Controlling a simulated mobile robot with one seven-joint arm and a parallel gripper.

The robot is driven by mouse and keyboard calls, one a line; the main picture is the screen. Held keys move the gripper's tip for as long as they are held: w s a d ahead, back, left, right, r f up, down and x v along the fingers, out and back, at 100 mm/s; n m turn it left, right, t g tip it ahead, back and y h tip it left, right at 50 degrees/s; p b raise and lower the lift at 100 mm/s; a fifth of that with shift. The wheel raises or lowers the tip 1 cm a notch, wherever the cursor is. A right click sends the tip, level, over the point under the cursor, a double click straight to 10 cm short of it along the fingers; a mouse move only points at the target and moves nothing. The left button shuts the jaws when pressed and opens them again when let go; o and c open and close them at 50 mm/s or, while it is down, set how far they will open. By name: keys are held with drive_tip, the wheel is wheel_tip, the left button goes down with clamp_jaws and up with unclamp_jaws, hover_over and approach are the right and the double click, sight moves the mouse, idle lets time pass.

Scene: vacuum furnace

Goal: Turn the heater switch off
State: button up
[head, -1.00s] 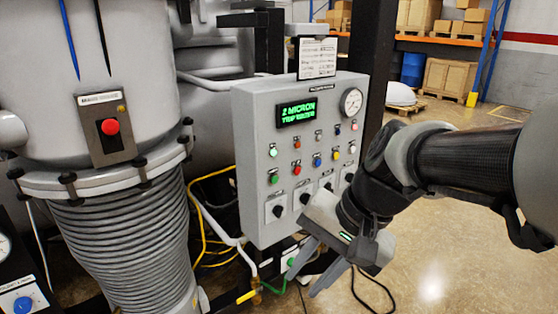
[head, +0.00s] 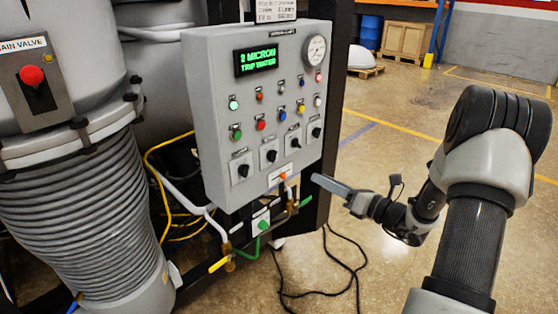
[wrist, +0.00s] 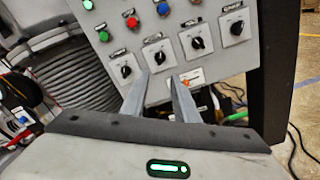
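The grey control panel (head: 222,125) carries a bottom row of black rotary switches on white plates. They are the first switch (head: 243,171), second switch (head: 271,156), third switch (head: 295,142) and fourth switch (head: 316,132) from the left. Their labels are too small to read, so I cannot tell which is the heater switch. In the wrist view the first (wrist: 126,71), second (wrist: 160,57), third (wrist: 198,42) and fourth (wrist: 236,28) switches lie beyond the fingertips. My gripper (wrist: 161,77) is open and empty, its fingers apart below the row. In the head view my gripper (head: 318,181) is beside the panel's lower right.
A green display (head: 256,60), a gauge (head: 316,50) and coloured buttons sit above the switches. Pipes and a green-handled valve (head: 263,225) are below the panel. A ribbed grey column (head: 75,210) stands left. Black cables lie on the floor, which is open at right.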

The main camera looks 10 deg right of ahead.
sight(276, 156)
drive_tip(key=x, duration=1.7)
drive_tip(key=shift+w+p, duration=0.1)
drive_tip(key=shift+p, duration=0.2)
clamp_jaws()
